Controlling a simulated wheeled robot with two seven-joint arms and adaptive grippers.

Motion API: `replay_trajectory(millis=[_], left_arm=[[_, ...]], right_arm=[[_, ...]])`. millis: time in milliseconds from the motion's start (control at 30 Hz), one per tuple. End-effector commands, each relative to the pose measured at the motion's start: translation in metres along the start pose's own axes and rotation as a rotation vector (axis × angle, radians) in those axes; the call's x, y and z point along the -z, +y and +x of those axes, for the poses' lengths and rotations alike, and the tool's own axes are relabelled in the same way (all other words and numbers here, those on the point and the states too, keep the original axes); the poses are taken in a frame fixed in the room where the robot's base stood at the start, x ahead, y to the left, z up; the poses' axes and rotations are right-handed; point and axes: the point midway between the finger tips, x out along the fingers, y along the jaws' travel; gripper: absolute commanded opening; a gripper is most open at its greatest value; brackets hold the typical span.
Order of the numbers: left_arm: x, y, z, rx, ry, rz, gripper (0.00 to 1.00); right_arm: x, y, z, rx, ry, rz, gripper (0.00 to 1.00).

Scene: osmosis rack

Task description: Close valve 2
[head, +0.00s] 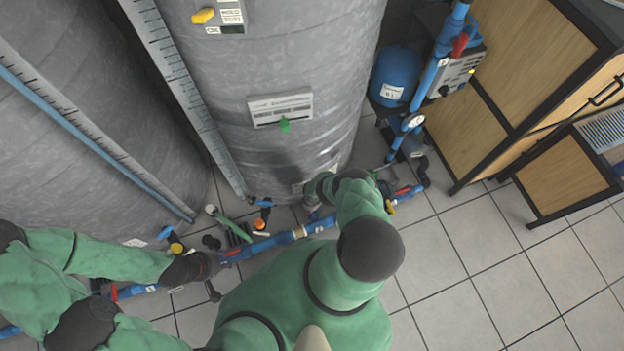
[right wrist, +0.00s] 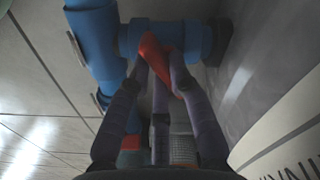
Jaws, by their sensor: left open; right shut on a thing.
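In the right wrist view a red valve handle (right wrist: 155,52) sits on a blue pipe fitting (right wrist: 195,40). My right gripper (right wrist: 160,70) is shut on this handle, with its fingers on either side of it. In the head view my right arm hides most of that gripper, low by the grey tank. Other red handles show on the low blue pipe, one near the left gripper (head: 232,253) and one right of my right arm (head: 404,191). I cannot read which valve is number 2. My left gripper (head: 214,268) is open beside the low pipe.
Large grey tanks (head: 290,60) stand behind the low blue pipe (head: 268,243). A blue vessel (head: 396,75) and a vertical pipe with a red handle (head: 460,45) stand right of them. Wooden cabinets (head: 530,60) are at the right. The tiled floor (head: 480,270) is clear in front.

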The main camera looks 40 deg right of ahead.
Motion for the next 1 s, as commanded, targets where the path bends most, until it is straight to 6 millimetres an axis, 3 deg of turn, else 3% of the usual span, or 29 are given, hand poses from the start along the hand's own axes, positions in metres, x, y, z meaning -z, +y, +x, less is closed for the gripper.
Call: replay_trajectory(millis=[500,1000], left_arm=[[0.0000,-0.0002,0.0005,0.000,0.000,0.000,0.45],[0.0000,-0.0004,0.0011,0.000,0.000,0.000,0.45]], right_arm=[[-0.0019,-0.0021,0.0006,0.000,0.000,0.429,0.00],[-0.0015,-0.0031,0.0003,0.000,0.001,0.585,0.00]])
